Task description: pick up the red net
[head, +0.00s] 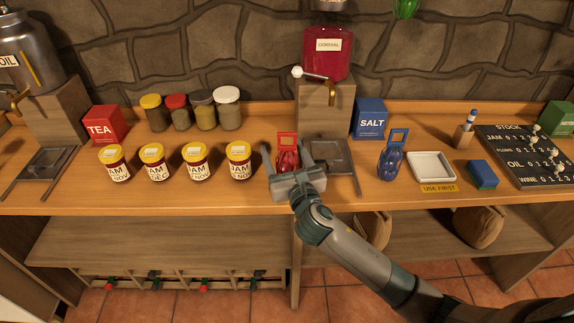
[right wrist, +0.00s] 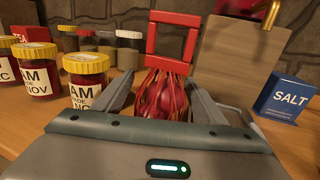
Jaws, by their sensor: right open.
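The red net (head: 287,158) stands upright on the counter, right of the jam jars, with a square red loop handle on top. It also shows in the right wrist view (right wrist: 165,95), with its handle upright. My right gripper (head: 286,160) is open, with one finger on each side of the net; in the wrist view (right wrist: 165,100) the fingers flank its body with gaps. The lower part of the net is hidden behind the gripper's palm. My left gripper is not in view.
Yellow-lidded jam jars (head: 239,161) stand close on the left. A cordial dispenser (head: 328,55) on a wooden block (head: 325,105) stands behind, with a metal tray (head: 330,155) at right. A blue net (head: 390,163), salt box (head: 369,119) and white tray (head: 432,155) are further right.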

